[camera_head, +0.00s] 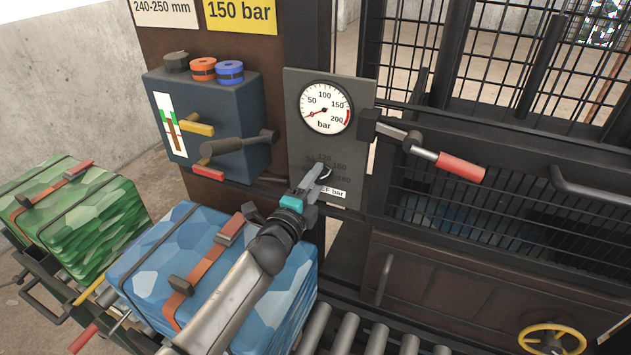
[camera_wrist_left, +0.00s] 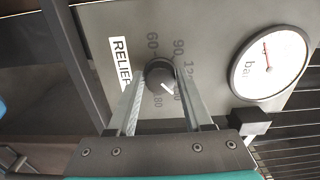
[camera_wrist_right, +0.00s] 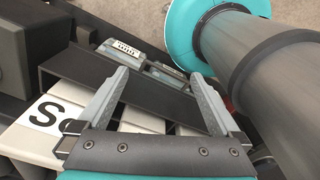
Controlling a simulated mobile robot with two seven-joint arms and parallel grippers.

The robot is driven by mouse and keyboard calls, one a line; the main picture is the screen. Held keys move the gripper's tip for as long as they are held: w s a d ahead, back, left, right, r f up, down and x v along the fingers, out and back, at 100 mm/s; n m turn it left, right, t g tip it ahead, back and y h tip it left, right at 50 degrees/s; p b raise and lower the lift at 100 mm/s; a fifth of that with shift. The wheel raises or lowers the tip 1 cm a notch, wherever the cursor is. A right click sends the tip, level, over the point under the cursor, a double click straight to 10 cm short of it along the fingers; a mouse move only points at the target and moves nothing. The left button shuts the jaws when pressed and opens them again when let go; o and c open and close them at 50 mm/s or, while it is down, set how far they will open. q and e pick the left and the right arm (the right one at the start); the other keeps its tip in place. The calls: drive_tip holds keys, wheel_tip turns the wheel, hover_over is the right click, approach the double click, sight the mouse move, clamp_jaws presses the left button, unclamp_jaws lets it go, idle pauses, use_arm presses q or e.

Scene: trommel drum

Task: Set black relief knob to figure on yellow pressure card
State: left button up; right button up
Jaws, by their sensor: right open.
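The black relief knob (camera_wrist_left: 160,73) sits on the grey gauge panel (camera_head: 358,187). My left gripper (camera_head: 319,176) reaches it from below in the head view. In the left wrist view the fingers (camera_wrist_left: 160,80) lie on both sides of the knob and seem to touch it. The knob's white mark points down and right there, towards the high figures near 180; a finger covers part of the scale. The yellow pressure card (camera_head: 240,14) reads 150 bar. My right gripper (camera_wrist_right: 163,80) is open and empty in the right wrist view, and out of the head view.
A round gauge (camera_head: 325,107) is above the knob, its needle near the low end. A red-handled lever (camera_head: 460,167) sticks out to the right. Blue (camera_head: 200,262) and green (camera_head: 75,215) bales stand at the left. A dark box (camera_head: 205,120) has levers.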

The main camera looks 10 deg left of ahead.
use_arm(q)
drive_tip(key=o, duration=0.4)
drive_tip(key=s+a+b, duration=0.1)
drive_tip(key=s+a, duration=0.2)
drive_tip(key=s, duration=1.2)
idle(0.4)
